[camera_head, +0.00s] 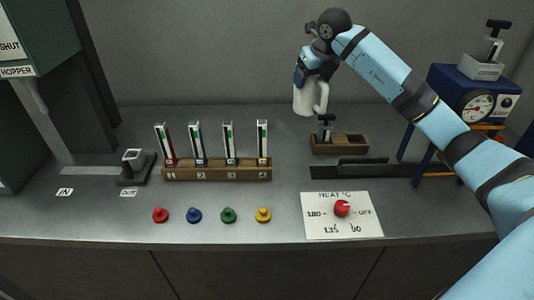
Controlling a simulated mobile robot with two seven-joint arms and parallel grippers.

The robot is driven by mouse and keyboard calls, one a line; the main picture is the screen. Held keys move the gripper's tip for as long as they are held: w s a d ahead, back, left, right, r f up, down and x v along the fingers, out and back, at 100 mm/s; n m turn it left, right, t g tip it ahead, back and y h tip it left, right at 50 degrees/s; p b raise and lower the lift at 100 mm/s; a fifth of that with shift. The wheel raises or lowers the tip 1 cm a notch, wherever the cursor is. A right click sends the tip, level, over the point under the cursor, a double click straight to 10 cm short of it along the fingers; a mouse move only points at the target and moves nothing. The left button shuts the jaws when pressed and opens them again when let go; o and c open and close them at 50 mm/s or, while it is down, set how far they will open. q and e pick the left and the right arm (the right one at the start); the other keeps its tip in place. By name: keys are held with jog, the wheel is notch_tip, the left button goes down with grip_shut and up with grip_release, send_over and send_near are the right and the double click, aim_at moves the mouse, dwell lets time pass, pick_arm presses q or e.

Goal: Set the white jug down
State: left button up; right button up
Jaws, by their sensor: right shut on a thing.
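The white jug (306,99) is at the back right of the counter, upright, with its handle to the right. My right gripper (309,72) is shut on the upper part of the jug from above and hides its top. The jug appears to be above the counter behind the wooden block, but I cannot tell how far its base is from the surface. My left gripper is not in view.
A wooden block (349,145) with a black-handled tool stands just below the jug. A rack (216,174) of several upright strips, coloured knobs (228,215), a heat dial panel (345,227) and a blue gauge machine (455,87) stand around.

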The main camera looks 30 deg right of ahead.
jog(key=shift+d+f, duration=0.15)
jog(key=shift+f, duration=0.35)
notch_tip(320, 180, down, 19)
jog(key=shift+r, duration=0.15)
jog(key=shift+s, duration=0.1)
jog(key=o, duration=1.1)
